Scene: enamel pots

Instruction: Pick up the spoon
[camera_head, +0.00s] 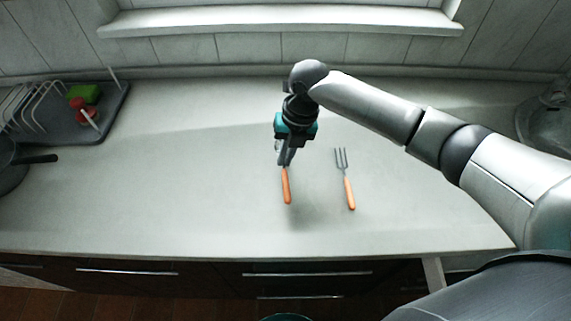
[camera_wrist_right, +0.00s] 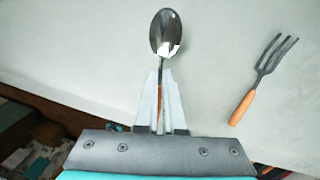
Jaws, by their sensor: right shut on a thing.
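The spoon has a shiny metal bowl and an orange handle. Its bowl (camera_wrist_right: 165,35) shows in the right wrist view, beyond my fingertips. In the head view its orange handle (camera_head: 287,188) sticks out below my right gripper (camera_head: 285,160), and the bowl is hidden there. My right gripper is shut on the spoon; in the wrist view its fingers (camera_wrist_right: 160,90) close around the neck and upper handle. I cannot tell whether the spoon is clear of the counter. My left gripper is not in view.
A fork with an orange handle (camera_head: 349,193) lies to the right of the spoon on the pale counter (camera_head: 180,190). A grey dish rack (camera_head: 110,113) with a green sponge (camera_head: 84,94) and a dark pan (camera_head: 14,170) stand at the left. The counter's middle left is clear.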

